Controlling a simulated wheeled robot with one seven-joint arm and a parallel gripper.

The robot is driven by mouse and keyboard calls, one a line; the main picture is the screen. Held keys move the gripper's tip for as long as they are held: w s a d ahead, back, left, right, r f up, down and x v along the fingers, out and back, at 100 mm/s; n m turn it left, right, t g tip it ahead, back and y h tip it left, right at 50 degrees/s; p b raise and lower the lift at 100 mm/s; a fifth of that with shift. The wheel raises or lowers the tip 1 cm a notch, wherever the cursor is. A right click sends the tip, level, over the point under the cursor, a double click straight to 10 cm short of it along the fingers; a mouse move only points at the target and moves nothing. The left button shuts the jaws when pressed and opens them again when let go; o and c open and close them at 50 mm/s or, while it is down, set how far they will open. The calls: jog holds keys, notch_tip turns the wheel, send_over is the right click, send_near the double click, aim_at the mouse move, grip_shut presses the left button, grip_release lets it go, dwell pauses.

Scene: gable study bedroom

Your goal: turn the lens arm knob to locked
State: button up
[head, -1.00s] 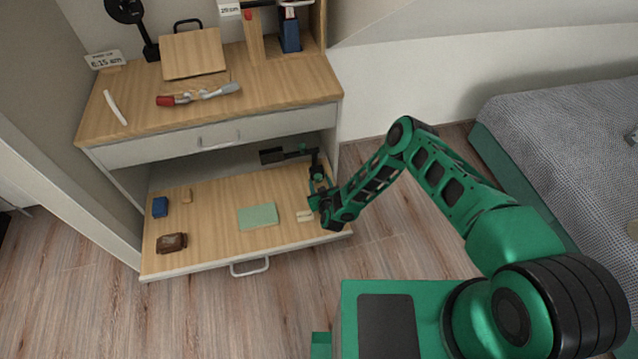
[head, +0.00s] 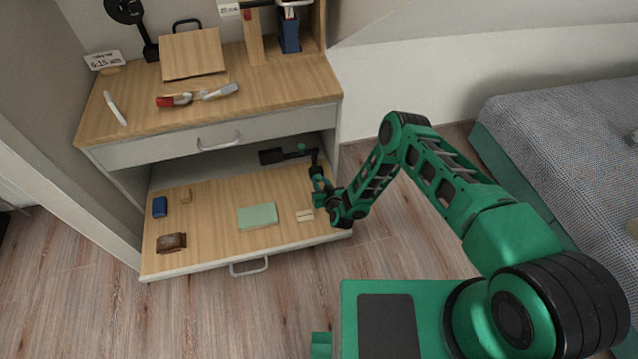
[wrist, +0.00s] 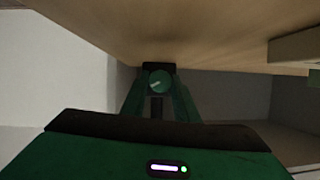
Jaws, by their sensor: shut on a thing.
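The lens arm (head: 288,155) is a dark bar with a black block at its left end, under the desk at the back right of the lower pull-out board. A small green round part (head: 302,147) shows on it. In the wrist view the round green knob (wrist: 160,81), with a pale pointer line slanting up to the right, sits on a black mount between the fingertips. My gripper (wrist: 159,84) is shut on the knob from both sides. In the head view my gripper (head: 317,166) reaches in at the lens arm's right end. I cannot read any lock marking.
The desktop underside (wrist: 190,35) lies close above my gripper. The pulled-out board (head: 215,215) holds a green pad (head: 258,216), a brown case (head: 171,243), a blue item (head: 160,207) and small pale pieces (head: 305,216). A bed (head: 570,130) stands at right.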

jog(key=m+y, duration=0.1)
jog(key=m, duration=0.1)
jog(key=m+y, duration=0.1)
jog(key=shift+d+f+m+y, duration=0.1)
jog(key=shift+d+m+y, duration=0.2)
jog(key=shift+m, duration=0.1)
jog(key=shift+w, duration=0.1)
dwell(0.4)
jog(key=o, duration=1.1)
jog(key=shift+c, duration=0.2)
